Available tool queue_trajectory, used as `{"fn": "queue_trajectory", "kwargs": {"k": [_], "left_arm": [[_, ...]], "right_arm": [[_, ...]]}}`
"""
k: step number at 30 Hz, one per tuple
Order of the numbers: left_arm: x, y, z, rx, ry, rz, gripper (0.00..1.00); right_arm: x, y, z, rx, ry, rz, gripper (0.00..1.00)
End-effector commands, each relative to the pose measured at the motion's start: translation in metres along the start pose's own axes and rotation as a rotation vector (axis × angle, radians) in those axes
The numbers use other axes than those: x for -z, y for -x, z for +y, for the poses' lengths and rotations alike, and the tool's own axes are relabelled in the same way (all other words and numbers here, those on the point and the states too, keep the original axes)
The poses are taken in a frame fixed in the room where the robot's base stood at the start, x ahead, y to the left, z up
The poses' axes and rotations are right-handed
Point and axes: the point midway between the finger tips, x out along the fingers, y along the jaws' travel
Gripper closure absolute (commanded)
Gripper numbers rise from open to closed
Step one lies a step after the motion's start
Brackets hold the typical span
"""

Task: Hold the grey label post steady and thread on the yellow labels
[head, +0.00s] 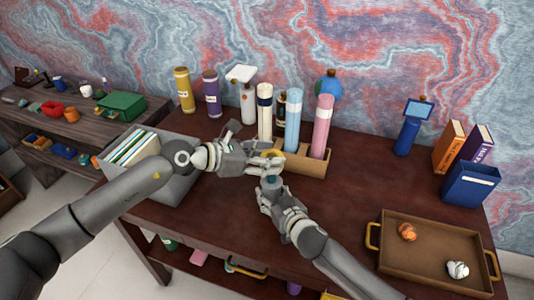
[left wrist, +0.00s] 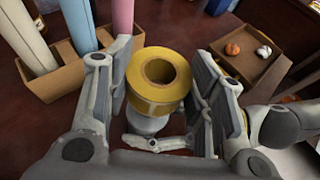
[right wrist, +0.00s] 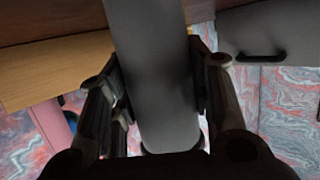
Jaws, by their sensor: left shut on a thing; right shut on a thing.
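A roll of yellow labels (left wrist: 146,88) is held between the fingers of my left gripper (left wrist: 163,82), its round hole facing the left wrist camera. In the head view the roll (head: 273,154) is partly hidden by my left gripper (head: 262,160). My right gripper (head: 270,187) sits just below and is shut on the grey label post (right wrist: 155,75), which fills the space between its fingers in the right wrist view. The roll is above the right gripper. No post shows clearly in the roll's hole, and I cannot tell how close the post's end is.
A wooden holder (head: 312,164) with tall white, blue and pink rolls stands just behind the grippers. A grey file box (head: 177,182) is under my left arm. A brown tray (head: 420,268) with two small objects lies at right. The desk between is clear.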

Motion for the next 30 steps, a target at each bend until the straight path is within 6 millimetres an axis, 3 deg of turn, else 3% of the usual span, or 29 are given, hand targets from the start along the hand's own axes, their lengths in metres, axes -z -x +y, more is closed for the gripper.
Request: {"fn": "queue_trajectory", "kwargs": {"k": [30], "left_arm": [[0.036,-0.015,0.0,0.0,0.002,-0.001,0.75]], "right_arm": [[0.0,0.0,0.0,0.0,0.0,0.0,0.81]]}}
